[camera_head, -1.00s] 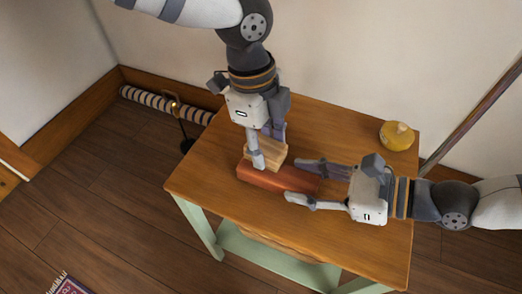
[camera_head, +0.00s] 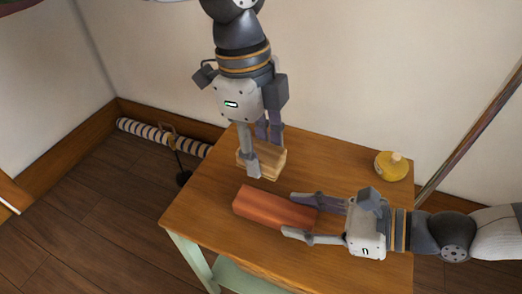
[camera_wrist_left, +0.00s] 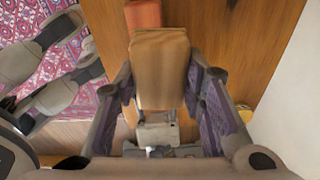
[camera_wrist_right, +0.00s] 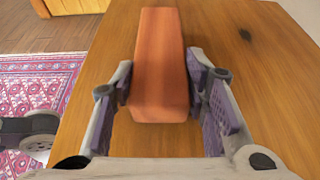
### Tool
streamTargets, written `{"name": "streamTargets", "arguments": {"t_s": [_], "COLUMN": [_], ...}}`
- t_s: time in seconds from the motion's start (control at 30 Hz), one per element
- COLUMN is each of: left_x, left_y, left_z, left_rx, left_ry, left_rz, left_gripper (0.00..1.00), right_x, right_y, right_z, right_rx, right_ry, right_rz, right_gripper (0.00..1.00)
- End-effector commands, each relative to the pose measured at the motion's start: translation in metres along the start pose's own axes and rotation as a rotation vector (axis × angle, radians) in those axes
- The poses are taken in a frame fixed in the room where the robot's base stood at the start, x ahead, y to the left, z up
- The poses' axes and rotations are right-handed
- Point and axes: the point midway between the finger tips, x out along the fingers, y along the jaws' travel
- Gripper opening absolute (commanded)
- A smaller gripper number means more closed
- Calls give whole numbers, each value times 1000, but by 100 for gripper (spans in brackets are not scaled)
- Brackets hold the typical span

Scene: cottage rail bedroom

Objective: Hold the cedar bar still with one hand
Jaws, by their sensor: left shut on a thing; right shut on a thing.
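The cedar bar (camera_head: 262,207), reddish and long, lies flat on the wooden table. My right gripper (camera_head: 289,214) is shut on its right end from the side. In the right wrist view the bar (camera_wrist_right: 158,60) sits between the fingers and points away. My left gripper (camera_head: 265,155) points down and is shut on a tan wooden block (camera_head: 268,164), behind the bar in the head view. The left wrist view shows the block (camera_wrist_left: 160,70) between the fingers, with the bar's end (camera_wrist_left: 143,14) beyond it. I cannot tell whether the block touches the table.
The table (camera_head: 205,200) has bare room to the left of and in front of the bar. A yellow rounded object (camera_head: 392,166) stands at its back right corner. A striped roll (camera_head: 160,137) lies on the floor along the wall. A patterned rug (camera_wrist_right: 45,95) shows on the floor.

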Motion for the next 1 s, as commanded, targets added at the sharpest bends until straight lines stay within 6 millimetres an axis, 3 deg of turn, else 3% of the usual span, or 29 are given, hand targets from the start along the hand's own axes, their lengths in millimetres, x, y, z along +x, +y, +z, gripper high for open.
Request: {"name": "streamTargets", "arguments": {"t_s": [0.27,0.3,0.4,0.77,1.0], "left_x": [0,0,0,0,0], "left_y": [0,0,0,0,0], "left_z": [0,0,0,0,0], "left_rx": [0,0,0,0,0], "left_ry": [0,0,0,0,0], "left_rz": [0,0,0,0,0], "left_gripper": [11,11,11,11,11], "right_x": [0,0,0,-6,-58], "right_y": [0,0,0,-2,-3], "right_z": [0,0,0,0,2], "right_rx": [0,0,0,-3,-8], "right_ry": [0,0,0,0,-2], "right_rz": [0,0,0,-3,-7], "right_gripper": [11,46,64,64,64]}}
